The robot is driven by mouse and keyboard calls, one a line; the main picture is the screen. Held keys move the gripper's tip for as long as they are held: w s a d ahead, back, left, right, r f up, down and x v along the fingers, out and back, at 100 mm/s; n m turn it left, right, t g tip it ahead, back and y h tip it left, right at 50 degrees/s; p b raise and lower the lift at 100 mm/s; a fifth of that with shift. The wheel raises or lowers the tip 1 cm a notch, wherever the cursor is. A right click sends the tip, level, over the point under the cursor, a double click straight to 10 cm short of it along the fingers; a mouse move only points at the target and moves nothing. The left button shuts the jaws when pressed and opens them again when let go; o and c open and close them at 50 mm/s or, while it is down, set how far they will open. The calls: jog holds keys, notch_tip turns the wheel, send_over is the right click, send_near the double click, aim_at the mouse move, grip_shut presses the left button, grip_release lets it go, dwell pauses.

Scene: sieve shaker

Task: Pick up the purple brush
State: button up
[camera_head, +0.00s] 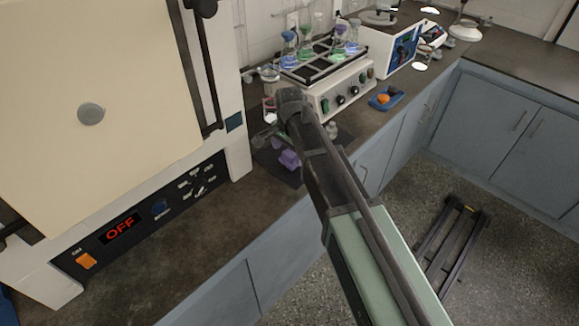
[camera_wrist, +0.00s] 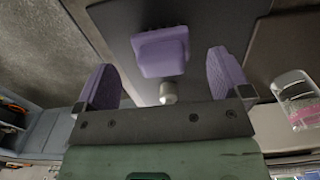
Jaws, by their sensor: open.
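The purple brush (camera_wrist: 162,52) shows in the upper middle of the wrist view, a blocky purple piece above a dark mat. A small metallic cylinder (camera_wrist: 168,93) shows just below it in the picture. My gripper (camera_wrist: 160,62) has its two purple fingers spread wide, one on each side of the brush with gaps between; I see no contact. In the head view a purple shape (camera_head: 290,159) sits on the dark mat beside the end of my arm; my arm partly covers this area, and the fingers are hard to make out there.
A clear bottle with a pink label (camera_wrist: 298,100) stands at the right in the wrist view. In the head view, a large oven (camera_head: 90,130) showing OFF is at the left. A shaker with flasks (camera_head: 345,88) and a blue tray (camera_head: 386,99) stand further back. The front-left counter (camera_head: 205,235) is clear.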

aim_at(290, 160)
notch_tip(290, 160, down, 5)
jog(key=b, duration=0.5)
jog(key=shift+w+f, duration=0.15)
jog(key=shift+f, duration=0.05)
jog(key=shift+r, duration=0.25)
jog(key=c, duration=1)
jog(key=shift+r, duration=0.1)
notch_tip(290, 160, up, 20)
jog(key=p, duration=2)
